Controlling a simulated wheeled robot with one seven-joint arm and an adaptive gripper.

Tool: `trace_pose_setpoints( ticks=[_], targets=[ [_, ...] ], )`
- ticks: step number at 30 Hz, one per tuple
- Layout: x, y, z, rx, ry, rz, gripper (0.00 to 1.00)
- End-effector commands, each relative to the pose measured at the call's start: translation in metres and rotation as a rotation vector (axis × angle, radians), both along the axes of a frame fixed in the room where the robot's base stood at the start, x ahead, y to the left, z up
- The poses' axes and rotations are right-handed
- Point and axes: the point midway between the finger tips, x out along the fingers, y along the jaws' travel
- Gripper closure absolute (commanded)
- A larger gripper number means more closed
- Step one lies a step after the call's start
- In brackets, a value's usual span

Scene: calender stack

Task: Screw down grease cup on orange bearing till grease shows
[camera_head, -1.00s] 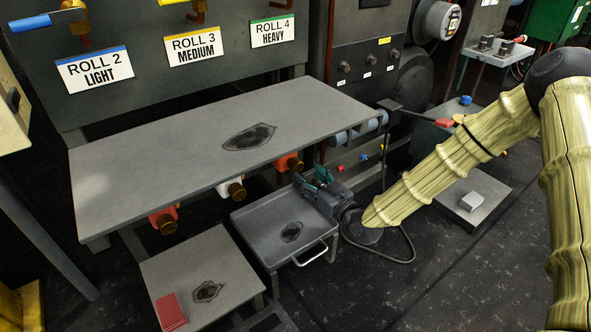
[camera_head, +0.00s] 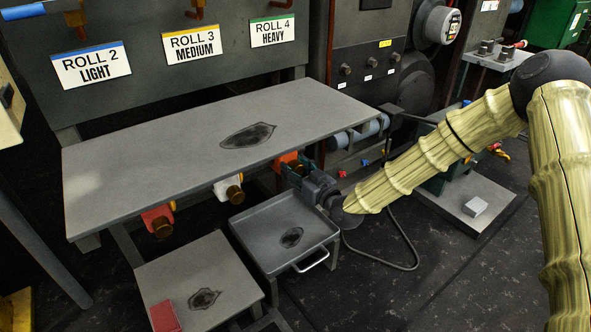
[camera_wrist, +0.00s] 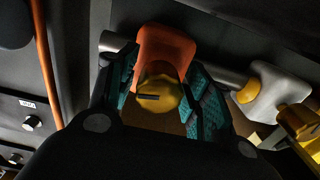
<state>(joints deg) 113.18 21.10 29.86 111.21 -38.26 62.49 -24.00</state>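A dark slot or bar crosses the cup's face. My gripper (camera_head: 298,172) reaches in from the right at the bearing. In the wrist view its teal-padded fingers (camera_wrist: 160,80) stand apart on either side of the cup and lower housing. Contact with the cup cannot be made out. No grease is clearly visible.
A white bearing (camera_head: 228,188) and a red bearing (camera_head: 157,221) sit farther left under the table edge (camera_head: 180,181). A grey tray (camera_head: 262,266) stands below my gripper. A low stand (camera_head: 165,272) carries a red block (camera_head: 165,317). A cable loops on the floor.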

Motion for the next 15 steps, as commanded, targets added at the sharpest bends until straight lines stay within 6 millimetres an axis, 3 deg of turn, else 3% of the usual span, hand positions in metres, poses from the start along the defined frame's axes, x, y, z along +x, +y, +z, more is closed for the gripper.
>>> trace_pose_setpoints(
  ticks=[1,5,15],
  targets=[
    [0.0000,-0.0001,-0.0001,0.000,0.000,0.000,0.65],
    [-0.0001,-0.0003,-0.0001,0.000,0.000,0.000,0.88],
    [-0.0004,-0.0007,0.0012,0.033,0.025,-0.001,0.88]
  ],
)
